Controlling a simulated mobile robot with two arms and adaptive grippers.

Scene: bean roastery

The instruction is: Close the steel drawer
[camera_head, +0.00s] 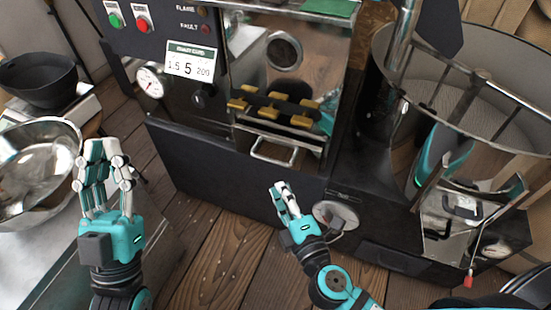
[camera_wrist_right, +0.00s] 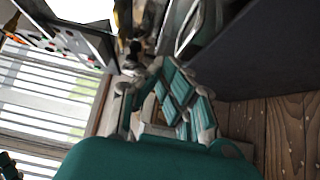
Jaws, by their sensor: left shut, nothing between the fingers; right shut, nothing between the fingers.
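The steel drawer (camera_head: 243,138) is low in the front of the dark roasting machine, in the middle of the head view. Its bar handle (camera_head: 277,160) sticks out toward me. I cannot tell exactly how far the drawer stands out. My right gripper (camera_head: 280,187) is shut and empty, below the handle and apart from it in the picture. Its fingers also show in the right wrist view (camera_wrist_right: 147,72), where I cannot make out the drawer clearly. My left gripper (camera_head: 103,150) is shut and empty, fingers pointing up, well left of the drawer.
A steel bowl (camera_head: 40,165) and a black bowl on a scale (camera_head: 45,85) stand at the left, close to my left gripper. A round cooling bin (camera_head: 480,100) is at the right. Wooden floor (camera_head: 225,240) lies below.

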